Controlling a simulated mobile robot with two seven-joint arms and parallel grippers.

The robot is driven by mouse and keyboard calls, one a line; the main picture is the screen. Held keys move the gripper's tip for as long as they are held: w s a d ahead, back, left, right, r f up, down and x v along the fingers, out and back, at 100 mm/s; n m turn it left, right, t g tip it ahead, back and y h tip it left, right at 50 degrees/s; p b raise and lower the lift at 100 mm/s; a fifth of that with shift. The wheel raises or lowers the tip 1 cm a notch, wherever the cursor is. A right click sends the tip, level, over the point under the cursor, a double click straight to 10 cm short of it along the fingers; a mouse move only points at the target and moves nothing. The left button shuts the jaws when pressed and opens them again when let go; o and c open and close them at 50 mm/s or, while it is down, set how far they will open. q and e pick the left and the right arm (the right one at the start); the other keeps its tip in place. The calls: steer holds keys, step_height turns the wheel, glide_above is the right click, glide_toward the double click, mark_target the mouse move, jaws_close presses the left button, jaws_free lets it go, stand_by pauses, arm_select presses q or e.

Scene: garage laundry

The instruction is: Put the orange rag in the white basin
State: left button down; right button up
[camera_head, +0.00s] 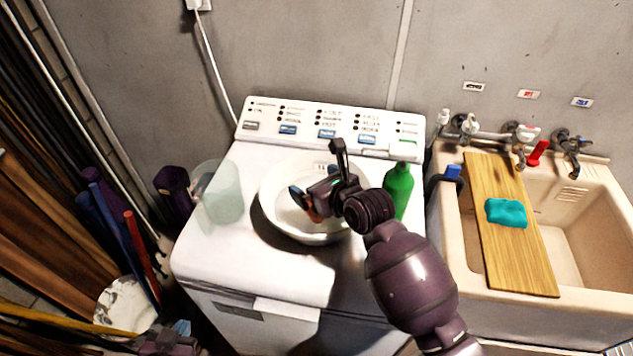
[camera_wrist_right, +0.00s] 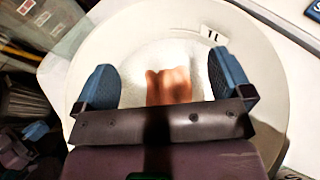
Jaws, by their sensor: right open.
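The white basin (camera_head: 268,222) sits on top of the washing machine, marked "1L" inside its rim; the right wrist view shows it too (camera_wrist_right: 278,130). The orange rag (camera_wrist_right: 168,86) lies inside it; only a small orange patch (camera_head: 313,215) shows below my gripper in the head view. My right gripper (camera_head: 318,175) is over the basin with its fingers apart. In the right wrist view the rag shows between the two blue fingers (camera_wrist_right: 168,88), touching neither that I can see. My left gripper (camera_head: 178,332) is low at the lower left, partly cut off; its jaws are unclear.
A translucent bucket (camera_head: 219,192) stands left of the basin, and a green bottle (camera_head: 398,190) right of it, on the washing machine (camera_head: 240,265). The sink (camera_head: 585,235) at right bears a wooden board (camera_head: 505,245) with a teal sponge (camera_head: 506,213). Poles and planks crowd the left.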

steer(key=shift+r, duration=0.6)
steer(key=v, duration=1.2)
